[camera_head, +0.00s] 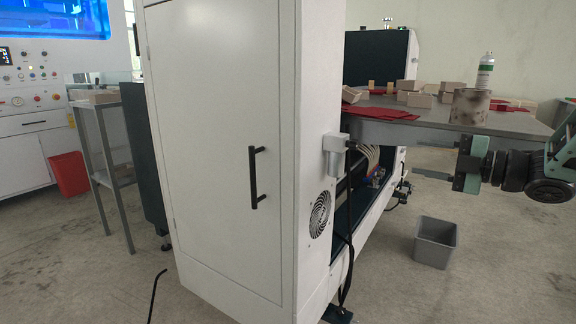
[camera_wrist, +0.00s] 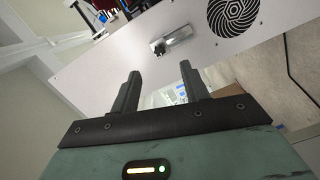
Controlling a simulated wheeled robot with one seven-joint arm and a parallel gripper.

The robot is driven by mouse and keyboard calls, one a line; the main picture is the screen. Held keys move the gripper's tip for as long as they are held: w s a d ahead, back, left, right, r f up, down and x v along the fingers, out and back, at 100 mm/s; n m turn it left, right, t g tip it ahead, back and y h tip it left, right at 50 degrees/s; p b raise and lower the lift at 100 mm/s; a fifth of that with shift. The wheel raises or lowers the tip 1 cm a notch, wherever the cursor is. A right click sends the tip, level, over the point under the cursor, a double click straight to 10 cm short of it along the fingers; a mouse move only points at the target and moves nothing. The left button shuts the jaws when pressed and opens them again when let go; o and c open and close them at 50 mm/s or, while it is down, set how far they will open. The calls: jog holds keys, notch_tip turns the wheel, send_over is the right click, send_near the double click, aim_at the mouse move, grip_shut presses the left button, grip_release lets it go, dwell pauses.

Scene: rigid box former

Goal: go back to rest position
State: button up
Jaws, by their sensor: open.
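My gripper (camera_head: 463,165) is at the right of the head view, in front of the near edge of the grey worktable. In the wrist view my gripper (camera_wrist: 160,88) shows two dark fingers spread apart with nothing between them. Past the fingers the wrist view shows the white machine cabinet (camera_wrist: 285,20) with its round fan grille (camera_wrist: 234,16). The same white cabinet (camera_head: 215,120) fills the middle of the head view, with a black handle on its door.
The worktable (camera_head: 440,133) bears red sheets (camera_head: 380,113), small boxes (camera_head: 415,99), a stained cylinder (camera_head: 470,106) and a spray can (camera_head: 485,72). A grey bin (camera_head: 435,241) stands on the floor below. A red bin (camera_head: 69,174) is far left. Floor between the bins and cabinet is partly clear.

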jog(key=w+a+f+m+h, duration=0.25)
jog(key=a+m+h, duration=0.25)
jog(key=a+m, duration=0.3)
jog(key=s+a+f+m+g+h, duration=0.2)
jog(key=s+a+f+m+h, duration=0.2)
jog(key=s+a+f, duration=0.4)
jog(key=s+a+f+m+g+h, duration=0.2)
jog(key=s+g, duration=0.3)
jog(key=s, duration=0.8)
jog(key=s+a+f+m+g+h, duration=0.1)
jog(key=s+f+m+g, duration=0.25)
jog(key=s, duration=0.95)
notch_tip(320, 180, up, 31)
jog(key=s+g+p, duration=0.1)
jog(key=p, duration=2.9)
jog(key=shift+s, duration=0.4)
